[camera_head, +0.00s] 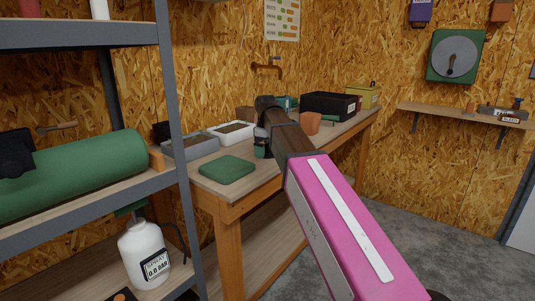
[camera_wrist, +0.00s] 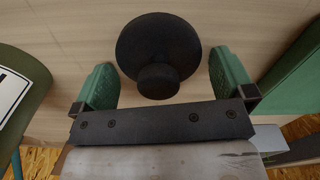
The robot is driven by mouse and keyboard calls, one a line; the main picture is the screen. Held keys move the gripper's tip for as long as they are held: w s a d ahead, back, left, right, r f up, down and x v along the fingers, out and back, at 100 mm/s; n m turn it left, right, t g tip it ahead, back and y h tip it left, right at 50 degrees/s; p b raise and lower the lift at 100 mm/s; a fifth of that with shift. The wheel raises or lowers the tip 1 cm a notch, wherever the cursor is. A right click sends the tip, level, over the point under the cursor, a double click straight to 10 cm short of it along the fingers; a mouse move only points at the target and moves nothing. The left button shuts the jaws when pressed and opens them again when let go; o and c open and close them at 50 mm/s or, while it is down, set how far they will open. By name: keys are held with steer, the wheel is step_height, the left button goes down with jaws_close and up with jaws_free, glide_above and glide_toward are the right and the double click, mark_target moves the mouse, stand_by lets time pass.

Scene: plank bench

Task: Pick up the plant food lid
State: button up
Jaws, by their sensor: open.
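A round black lid (camera_wrist: 158,45) with a knob lies on the pale wooden bench in the wrist view, which I take as the plant food lid. My gripper (camera_wrist: 164,78) is open, with one green finger pad on each side of the lid's knob. The pads look apart from the lid, with a gap on both sides. In the head view my gripper (camera_head: 262,148) is low over the bench near its front edge. The lid is hidden there behind my arm. A dark green container (camera_wrist: 30,75) with a white label stands left of the lid in the wrist view.
A green pad (camera_head: 228,169) lies on the bench (camera_head: 238,197) at its near end. A grey tray (camera_head: 190,147), a white tray (camera_head: 232,131), a terracotta pot (camera_head: 310,123) and a black box (camera_head: 330,105) stand behind. A metal shelf (camera_head: 172,120) rises at the left.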

steer(key=shift+f, duration=0.1)
steer(key=c, duration=0.8)
steer(key=shift+o, duration=0.2)
